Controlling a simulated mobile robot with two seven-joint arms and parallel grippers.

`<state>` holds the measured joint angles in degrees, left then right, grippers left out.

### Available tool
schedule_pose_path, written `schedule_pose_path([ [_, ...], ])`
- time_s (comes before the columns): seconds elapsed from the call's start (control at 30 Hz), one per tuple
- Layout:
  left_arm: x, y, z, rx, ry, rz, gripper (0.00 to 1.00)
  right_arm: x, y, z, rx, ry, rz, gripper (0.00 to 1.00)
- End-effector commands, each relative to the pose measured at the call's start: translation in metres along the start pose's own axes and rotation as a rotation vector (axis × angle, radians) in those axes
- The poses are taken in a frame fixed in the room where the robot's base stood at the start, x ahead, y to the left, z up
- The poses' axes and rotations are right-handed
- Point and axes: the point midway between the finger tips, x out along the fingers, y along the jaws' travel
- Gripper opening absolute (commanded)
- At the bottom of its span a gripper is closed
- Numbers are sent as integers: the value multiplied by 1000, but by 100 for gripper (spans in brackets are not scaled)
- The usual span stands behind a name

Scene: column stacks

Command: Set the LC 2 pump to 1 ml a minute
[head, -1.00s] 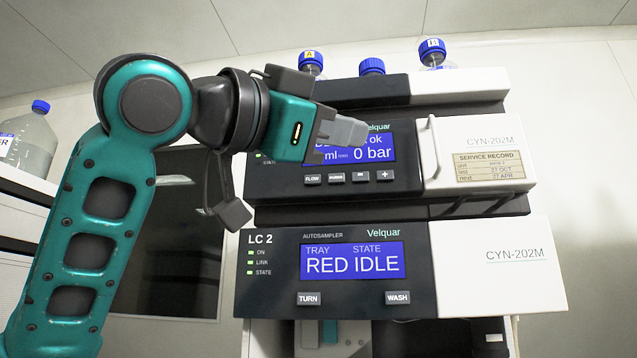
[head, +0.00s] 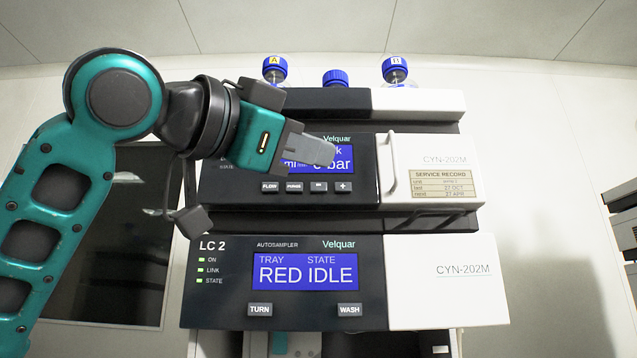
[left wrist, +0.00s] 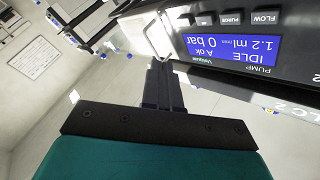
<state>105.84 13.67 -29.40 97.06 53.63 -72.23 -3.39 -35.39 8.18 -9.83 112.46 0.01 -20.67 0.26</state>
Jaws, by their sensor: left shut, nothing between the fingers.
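The LC 2 pump (head: 365,160) is the dark-fronted unit above the autosampler. Its blue display (head: 292,164) is partly hidden by my left gripper in the head view. In the left wrist view the display (left wrist: 236,48) is upside down and reads PUMP, IDLE, 1.2 ml/min, A ok, 0 bar. Below the display is a button row: FLOW (head: 269,187), PURGE (head: 294,187), a button too small to read (head: 318,187) and plus (head: 343,187). My left gripper (head: 328,151) is shut and empty, in front of the display and above the plus button; contact cannot be told. My right gripper is not in view.
The autosampler (head: 215,300) below reads TRAY RED, STATE IDLE, with TURN and WASH buttons. A white door with a handle (head: 391,165) and a service record label (head: 445,186) is right of the pump panel. Blue-capped bottles (head: 396,70) stand on top.

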Motion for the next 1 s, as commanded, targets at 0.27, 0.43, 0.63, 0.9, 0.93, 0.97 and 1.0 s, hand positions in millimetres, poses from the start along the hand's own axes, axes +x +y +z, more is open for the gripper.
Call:
schedule_pose_path([
  [0.27,28,-23,18,-2,-2,0,0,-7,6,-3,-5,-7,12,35],
  [0.43,39,-30,27,-1,-2,0,0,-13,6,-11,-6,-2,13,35],
  [0.63,44,-32,31,1,0,-1,0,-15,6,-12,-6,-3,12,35],
  [0.9,44,-32,32,2,0,-1,0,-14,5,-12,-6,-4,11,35],
  [0.93,44,-32,32,2,0,-1,0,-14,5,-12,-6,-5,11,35],
  [0.97,44,-32,32,2,0,-1,0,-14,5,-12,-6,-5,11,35],
  [1.0,44,-32,32,1,0,-1,0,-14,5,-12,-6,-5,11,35],
])
